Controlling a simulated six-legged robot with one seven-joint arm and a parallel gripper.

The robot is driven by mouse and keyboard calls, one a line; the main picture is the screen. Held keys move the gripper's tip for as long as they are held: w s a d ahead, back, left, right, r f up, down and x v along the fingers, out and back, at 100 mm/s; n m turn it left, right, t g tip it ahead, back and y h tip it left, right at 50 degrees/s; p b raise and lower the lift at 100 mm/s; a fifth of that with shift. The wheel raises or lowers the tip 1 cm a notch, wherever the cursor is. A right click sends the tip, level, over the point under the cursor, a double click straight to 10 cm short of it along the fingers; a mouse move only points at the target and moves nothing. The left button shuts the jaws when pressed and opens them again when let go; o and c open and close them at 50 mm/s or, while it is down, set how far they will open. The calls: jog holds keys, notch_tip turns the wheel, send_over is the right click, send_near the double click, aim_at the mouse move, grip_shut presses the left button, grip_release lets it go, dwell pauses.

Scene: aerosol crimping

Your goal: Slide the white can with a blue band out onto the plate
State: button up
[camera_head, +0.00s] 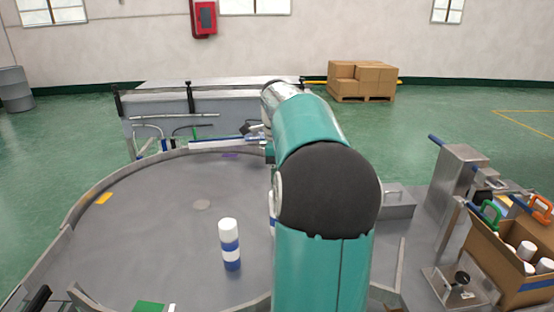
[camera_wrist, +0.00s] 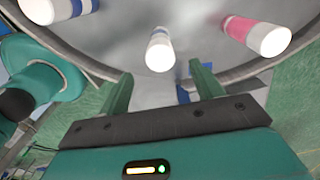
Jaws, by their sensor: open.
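A white can with blue bands (camera_head: 230,245) stands upright on the round grey turntable (camera_head: 165,240) in the head view. The wrist view shows several cans: one with a blue band (camera_wrist: 58,8) at top left, one with a thin bluish band (camera_wrist: 160,48) at centre, and one with a pink band (camera_wrist: 257,34) at right. I cannot tell which one matches the can in the head view. My gripper (camera_wrist: 160,72) is open and empty, with the centre can ahead between its fingers, apart from them. My arm hides the gripper in the head view.
A raised rim (camera_head: 88,192) edges the turntable. At right are a metal plate with a dark round fitting (camera_head: 446,290), a metal post stand (camera_head: 455,185) and a cardboard box (camera_head: 512,272) holding white-topped cans. The turntable's left part is mostly clear.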

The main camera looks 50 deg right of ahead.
notch_tip(320, 180, down, 8)
jog(key=shift+r, duration=0.1)
dwell(0.4)
